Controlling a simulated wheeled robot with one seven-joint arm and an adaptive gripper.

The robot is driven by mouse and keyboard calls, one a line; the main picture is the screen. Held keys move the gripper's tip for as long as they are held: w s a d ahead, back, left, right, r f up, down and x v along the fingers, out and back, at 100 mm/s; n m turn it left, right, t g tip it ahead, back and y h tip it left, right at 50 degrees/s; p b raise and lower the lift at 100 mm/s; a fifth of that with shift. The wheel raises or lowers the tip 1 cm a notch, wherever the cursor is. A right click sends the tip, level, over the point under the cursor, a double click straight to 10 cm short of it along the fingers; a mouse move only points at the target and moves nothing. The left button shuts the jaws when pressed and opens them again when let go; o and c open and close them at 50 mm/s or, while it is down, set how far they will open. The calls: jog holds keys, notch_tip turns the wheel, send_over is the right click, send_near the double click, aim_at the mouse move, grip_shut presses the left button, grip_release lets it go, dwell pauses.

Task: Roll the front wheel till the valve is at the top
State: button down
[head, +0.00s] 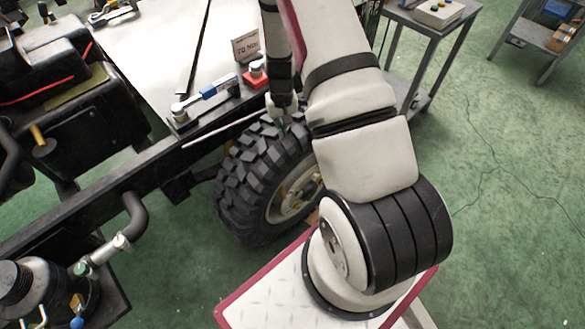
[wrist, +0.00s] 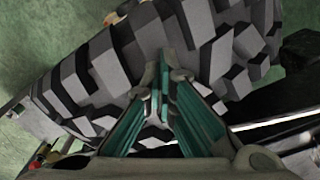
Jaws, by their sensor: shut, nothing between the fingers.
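The front wheel (head: 245,185) is a black, chunky-treaded tyre with a pale rim (head: 293,195), standing beside the chassis rail. My arm hides the right part of the wheel, and I cannot make out the valve. My gripper (head: 283,122) is at the top of the tyre, partly hidden by my arm. In the wrist view the tread blocks (wrist: 200,45) fill much of the picture. The teal-padded fingers of my gripper (wrist: 160,75) are together and empty, pointing at the tread. I cannot tell whether they touch it.
The dark chassis rail (head: 100,205) runs behind the wheel. A blue-handled tool (head: 215,90), a red block (head: 255,77) and a small sign (head: 246,46) are on or by the frame. A grey cart (head: 435,20) stands behind at the right. Green floor is clear at the right.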

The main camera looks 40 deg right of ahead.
aim_at(298, 127)
jog(key=shift+f, duration=0.15)
jog(key=shift+f, duration=0.35)
jog(key=shift+f+b, duration=0.35)
jog(key=shift+b, duration=0.05)
jog(key=shift+d, duration=0.1)
jog(key=shift+d+r, duration=0.15)
jog(key=shift+d, duration=0.6)
jog(key=shift+d+r, duration=0.15)
jog(key=shift+d, duration=0.6)
jog(key=shift+d+b, duration=0.2)
jog(key=shift+b, duration=0.15)
jog(key=shift+w+d+b, duration=0.1)
jog(key=shift+d+b, duration=0.3)
jog(key=shift+d, duration=1.05)
